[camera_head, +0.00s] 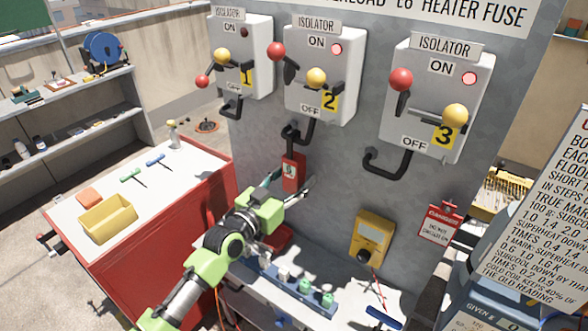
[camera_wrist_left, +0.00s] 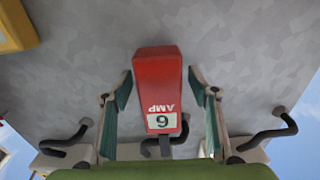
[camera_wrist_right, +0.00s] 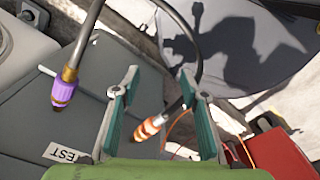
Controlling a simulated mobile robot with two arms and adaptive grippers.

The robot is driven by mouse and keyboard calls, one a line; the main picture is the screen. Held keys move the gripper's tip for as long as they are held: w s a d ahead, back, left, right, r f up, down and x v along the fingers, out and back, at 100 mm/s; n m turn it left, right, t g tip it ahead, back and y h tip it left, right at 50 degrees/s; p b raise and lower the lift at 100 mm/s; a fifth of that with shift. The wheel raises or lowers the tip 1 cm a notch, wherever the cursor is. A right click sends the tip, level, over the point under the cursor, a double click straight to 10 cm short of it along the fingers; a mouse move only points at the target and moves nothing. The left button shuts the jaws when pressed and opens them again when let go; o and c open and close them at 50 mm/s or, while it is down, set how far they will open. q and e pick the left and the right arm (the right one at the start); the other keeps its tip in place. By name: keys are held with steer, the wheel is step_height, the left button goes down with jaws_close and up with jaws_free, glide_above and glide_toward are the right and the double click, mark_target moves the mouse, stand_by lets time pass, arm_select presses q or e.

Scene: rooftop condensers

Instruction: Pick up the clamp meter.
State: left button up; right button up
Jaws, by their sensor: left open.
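The clamp meter appears to be the red unit marked AMP (camera_head: 292,172), hanging on the front of the grey panel. In the left wrist view the red meter (camera_wrist_left: 158,85) has a white window with a digit. My left gripper (camera_head: 288,188) is at the panel, fingers spread. In the left wrist view the left gripper's (camera_wrist_left: 160,88) green-padded fingers stand on either side of the meter, with gaps at both sides. My right gripper (camera_wrist_right: 158,80) is open, with nothing held between its fingers; I cannot make it out in the head view.
A yellow meter (camera_head: 371,240) hangs lower right on the panel, near a red tag (camera_head: 440,222). Isolators with levers are above. A red cabinet (camera_head: 150,245) stands left. Purple-ended (camera_wrist_right: 64,88) and orange-ended (camera_wrist_right: 148,127) hoses lie near my right gripper.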

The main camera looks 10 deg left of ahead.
mark_target(289, 171)
steer(key=shift+d, duration=0.1)
arm_select(q)
steer(key=c, duration=1.5)
arm_select(e)
steer(key=shift+d, duration=0.2)
arm_select(q)
steer(key=shift+r, duration=0.15)
steer(key=shift+r, duration=0.6)
steer(key=shift+s+a+r+b, duration=0.1)
steer(key=shift+s+r+b, duration=0.1)
steer(key=shift+r+b, duration=0.65)
steer(key=shift+b+v, duration=2.35)
steer(key=shift+v, duration=6.5)
arm_select(e)
step_height(289, 171, down, 6)
steer(key=shift+a+f, duration=0.15)
steer(key=shift+f, duration=0.05)
